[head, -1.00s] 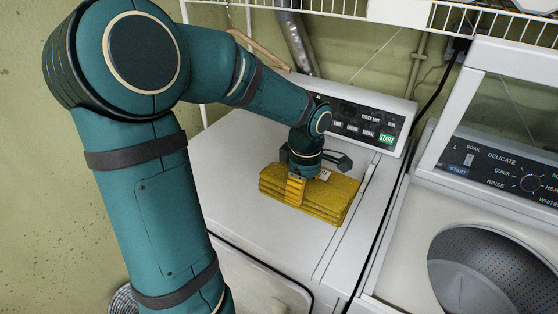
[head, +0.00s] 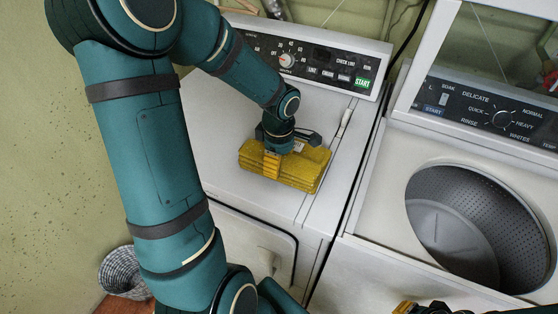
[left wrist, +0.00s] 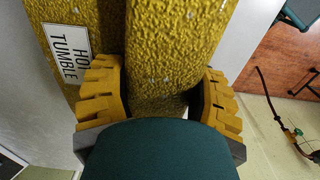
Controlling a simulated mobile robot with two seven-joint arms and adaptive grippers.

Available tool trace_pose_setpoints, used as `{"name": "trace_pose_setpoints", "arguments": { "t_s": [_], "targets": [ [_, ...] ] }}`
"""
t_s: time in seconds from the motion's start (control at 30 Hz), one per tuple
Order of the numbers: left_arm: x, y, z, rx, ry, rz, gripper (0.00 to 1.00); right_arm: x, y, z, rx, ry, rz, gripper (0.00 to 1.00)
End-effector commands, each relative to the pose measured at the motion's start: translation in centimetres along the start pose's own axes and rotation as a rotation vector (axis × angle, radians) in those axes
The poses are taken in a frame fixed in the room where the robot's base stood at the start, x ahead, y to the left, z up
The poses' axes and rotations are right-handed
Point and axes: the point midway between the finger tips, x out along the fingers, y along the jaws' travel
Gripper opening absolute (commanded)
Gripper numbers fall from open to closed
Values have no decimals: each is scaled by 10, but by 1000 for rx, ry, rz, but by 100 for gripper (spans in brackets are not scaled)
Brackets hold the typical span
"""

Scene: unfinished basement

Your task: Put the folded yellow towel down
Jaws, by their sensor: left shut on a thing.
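The folded yellow towel (head: 310,171) is a thick layered stack over the white dryer's top (head: 240,121), near its front right. My left gripper (head: 272,162) is shut on it from above. In the left wrist view the towel (left wrist: 165,35) fills the gap between the two yellow fingers (left wrist: 160,92), and a white "HOT TUMBLE" label shows on it. I cannot tell whether its underside touches the dryer. My right gripper (head: 405,307) barely shows at the bottom edge; its jaws cannot be judged.
The dryer's control panel (head: 314,58) rises behind the towel. An open washer (head: 385,212) with a steel drum (head: 465,215) stands at right, across a narrow gap. A woven basket (head: 123,274) is on the floor at left. The dryer top left of the towel is clear.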

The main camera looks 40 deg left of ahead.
Motion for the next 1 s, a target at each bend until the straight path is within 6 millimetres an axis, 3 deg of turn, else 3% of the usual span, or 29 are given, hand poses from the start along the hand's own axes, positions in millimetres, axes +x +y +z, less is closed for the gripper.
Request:
{"name": "trace_pose_setpoints", "arguments": {
  "t_s": [0.33, 0.37, 0.43, 0.87, 1.0],
  "targets": [
    [3, 1, 0, 0, 0, 2, 17, 4, 2, 2, -1, -3, 0, 0],
    [2, 0, 0, 0, 0, 1, 70, 4, 1, 2, -1, -4, 0, 0],
    [2, 0, 0, -1, 0, 1, 94, 3, 1, 2, -1, -4, 0, 0],
    [-3, 0, 0, 0, 0, 1, 94, -2, -1, 0, 0, 0, 0, 0],
    [-24, 2, 0, -1, 2, 6, 94, -6, -2, -2, 1, 4, 0, 0]
  ]
}}
